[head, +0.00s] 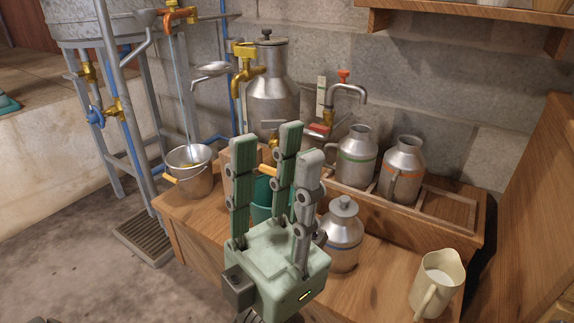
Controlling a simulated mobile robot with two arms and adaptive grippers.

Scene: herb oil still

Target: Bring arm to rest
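My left gripper (276,152) stands in the middle of the head view, in front of the wooden bench (372,287). Its pale green fingers point up and are spread apart, with nothing seen held between them. A teal cup (261,203) shows behind the fingers, partly hidden by them. A lidded metal can with a blue band (342,236) stands just right of the gripper; I cannot tell whether they touch. My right gripper is not in view.
A cream jug (437,284) stands at the front right. Two metal cans (355,160) (402,170) stand in a wooden rack. A metal bucket (190,172) sits at the bench's left corner, near a floor grate (145,237).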

